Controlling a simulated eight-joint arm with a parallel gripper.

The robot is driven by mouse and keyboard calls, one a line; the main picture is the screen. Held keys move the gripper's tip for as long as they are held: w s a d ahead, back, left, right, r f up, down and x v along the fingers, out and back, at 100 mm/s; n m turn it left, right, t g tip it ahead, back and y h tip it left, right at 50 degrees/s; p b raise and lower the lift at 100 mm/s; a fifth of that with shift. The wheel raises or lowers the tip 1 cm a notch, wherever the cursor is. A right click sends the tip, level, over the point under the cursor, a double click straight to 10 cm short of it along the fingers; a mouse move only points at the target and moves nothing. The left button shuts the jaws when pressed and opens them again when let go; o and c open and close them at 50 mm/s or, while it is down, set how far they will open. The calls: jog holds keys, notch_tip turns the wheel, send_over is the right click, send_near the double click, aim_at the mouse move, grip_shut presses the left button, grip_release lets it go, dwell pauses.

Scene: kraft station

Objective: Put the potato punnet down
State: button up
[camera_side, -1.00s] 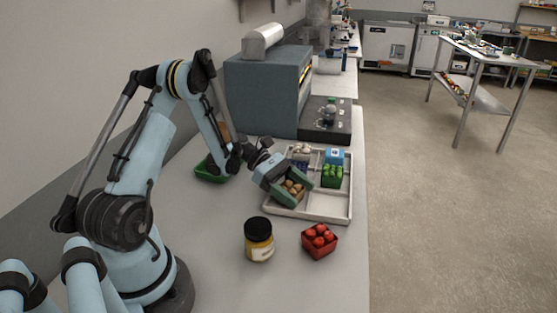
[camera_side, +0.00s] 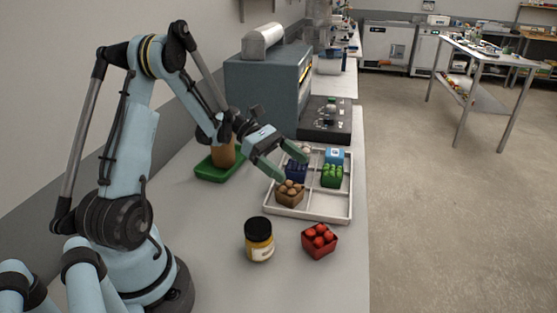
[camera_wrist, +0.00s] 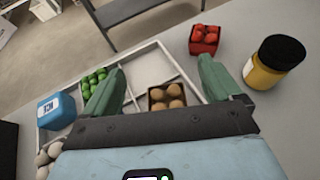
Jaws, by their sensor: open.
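The potato punnet (camera_side: 289,194), a brown box with several tan potatoes, stands upright in the near-left compartment of the white divided tray (camera_side: 320,215). In the wrist view the punnet (camera_wrist: 166,97) shows between and beyond the fingertips. My gripper (camera_side: 292,165) is open and empty, above and behind the punnet, apart from it. Its green fingers also show spread in the wrist view (camera_wrist: 160,85).
The tray also holds a green-filled punnet (camera_side: 332,175), a dark blue punnet (camera_side: 297,171), a blue box (camera_side: 334,156) and pale mushrooms (camera_wrist: 48,156). A red tomato punnet (camera_side: 319,241) and a yellow jar (camera_side: 259,240) stand in front. A green tray (camera_side: 213,170) is at left.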

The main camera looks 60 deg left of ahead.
aim_at(297, 194)
jog(key=shift+r, duration=0.75)
jog(key=shift+d+r, duration=0.1)
jog(key=shift+r, duration=0.05)
jog(key=d+m+y, duration=0.1)
jog(key=d, duration=0.1)
jog(key=d+r+m+y, duration=0.1)
jog(key=d, duration=0.1)
jog(key=shift+w+r+m+g, duration=0.2)
jog(key=shift+m+g, duration=0.1)
jog(key=s+d+r+m+t+y, duration=0.1)
jog(key=s+d+m+y, duration=0.2)
jog(key=m, duration=0.7)
jog(key=s+d+r+m+t+y, duration=0.1)
jog(key=s+d+m+y, duration=0.3)
jog(key=m+y, duration=0.3)
jog(key=s+m, duration=0.1)
jog(key=m, duration=0.1)
jog(key=shift+m+t, duration=0.4)
